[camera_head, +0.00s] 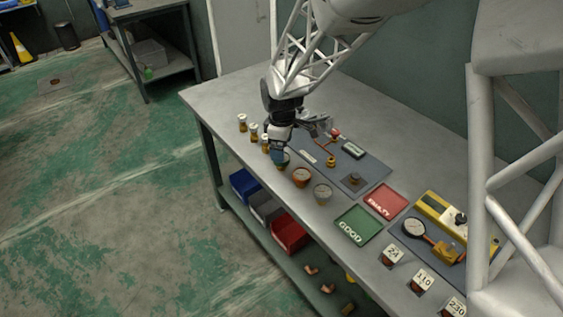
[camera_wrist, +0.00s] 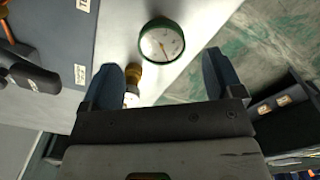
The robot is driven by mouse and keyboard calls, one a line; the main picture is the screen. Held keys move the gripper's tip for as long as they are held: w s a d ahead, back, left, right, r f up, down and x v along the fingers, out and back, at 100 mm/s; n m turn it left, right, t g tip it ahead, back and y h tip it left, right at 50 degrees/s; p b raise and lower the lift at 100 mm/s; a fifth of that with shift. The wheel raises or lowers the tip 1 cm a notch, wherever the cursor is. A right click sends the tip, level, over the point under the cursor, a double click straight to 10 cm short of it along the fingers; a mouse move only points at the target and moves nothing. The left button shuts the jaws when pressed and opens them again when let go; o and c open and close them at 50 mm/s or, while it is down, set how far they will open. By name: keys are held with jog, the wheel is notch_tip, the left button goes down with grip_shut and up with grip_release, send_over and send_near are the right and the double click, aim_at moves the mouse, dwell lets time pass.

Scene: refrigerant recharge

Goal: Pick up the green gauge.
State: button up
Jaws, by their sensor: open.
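The green gauge (camera_wrist: 162,44) shows in the wrist view as a round white dial with a green rim and a dark needle. It lies on the table, ahead of and between my open fingers. My gripper (camera_wrist: 168,75) is open and holds nothing; the gauge is apart from both fingertips. In the head view my gripper (camera_head: 280,152) hangs low over the table and hides most of the green gauge (camera_head: 284,160), with only a bit of green rim showing below it.
An orange gauge (camera_head: 301,177) and a grey gauge (camera_head: 322,193) stand in the same row. Several small brass-bodied parts (camera_head: 253,132) stand on the other side. A dark mat (camera_head: 352,180) holds fittings. The green GOOD tray (camera_head: 357,226) and red FAULTY tray (camera_head: 385,201) lie farther right.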

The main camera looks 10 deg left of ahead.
jog(key=shift+f, duration=0.2)
jog(key=shift+s+d+f, duration=0.1)
jog(key=shift+f, duration=2.4)
jog(key=c, duration=1)
jog(key=shift+r, duration=0.1)
jog(key=shift+r, duration=4.95)
